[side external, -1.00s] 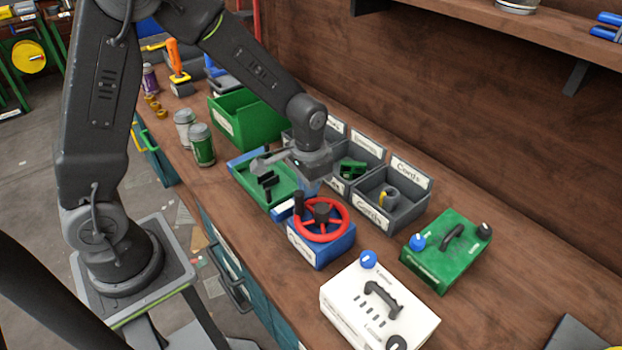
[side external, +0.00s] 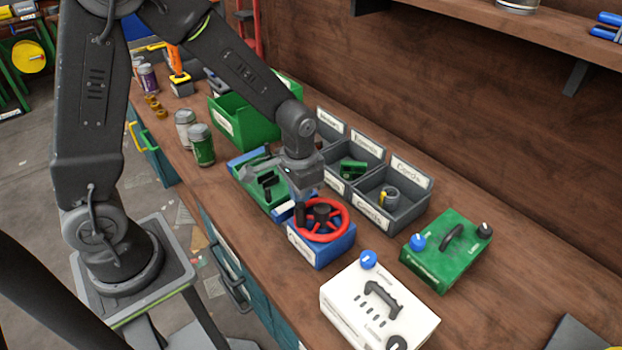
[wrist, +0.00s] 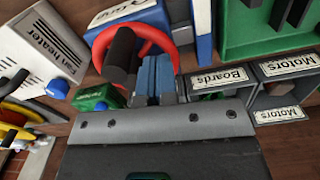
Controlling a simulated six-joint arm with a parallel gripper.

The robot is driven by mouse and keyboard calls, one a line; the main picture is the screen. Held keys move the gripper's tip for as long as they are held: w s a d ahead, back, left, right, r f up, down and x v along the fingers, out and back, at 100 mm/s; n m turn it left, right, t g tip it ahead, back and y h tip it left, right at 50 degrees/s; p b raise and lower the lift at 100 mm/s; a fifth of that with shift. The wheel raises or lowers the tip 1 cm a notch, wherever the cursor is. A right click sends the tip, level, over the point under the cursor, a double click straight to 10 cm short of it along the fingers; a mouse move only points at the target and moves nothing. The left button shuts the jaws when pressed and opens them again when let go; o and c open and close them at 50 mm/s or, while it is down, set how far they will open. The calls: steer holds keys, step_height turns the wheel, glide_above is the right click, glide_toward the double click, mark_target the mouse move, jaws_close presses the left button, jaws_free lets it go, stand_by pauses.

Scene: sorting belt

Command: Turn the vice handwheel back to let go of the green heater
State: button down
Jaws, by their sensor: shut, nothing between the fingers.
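The blue vice (side external: 330,252) stands on the bench with its red handwheel (side external: 345,218) on top. The handwheel also shows in the wrist view (wrist: 158,33), with its upright black crank handle (wrist: 120,60). My gripper (wrist: 155,75) is shut and empty, its blue fingertips pointing at the wheel, close beside the crank handle. I cannot tell whether they touch. An open green housing (side external: 250,180), apparently the green heater, lies between the vice's blue jaws, partly hidden by my gripper. Another green heater (side external: 440,262) with a carry handle stands loose at the right.
A white fan heater (side external: 375,310) stands in front of the vice. Grey labelled bins (side external: 400,212) stand behind it. A green bin (side external: 235,125) and spray-can-like containers (side external: 202,147) are farther left. The bench is clear between the bins and the back wall.

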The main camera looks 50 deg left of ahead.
step_height(320, 180, up, 9)
stand_by(0.8)
steer(key=s+a+r+n+t, duration=0.1)
steer(key=s+r+t, duration=0.4)
steer(key=s+r, duration=0.5)
steer(key=shift+s+a+r+t, duration=0.2)
steer(key=shift+s+t, duration=0.1)
steer(key=shift+s, duration=1.55)
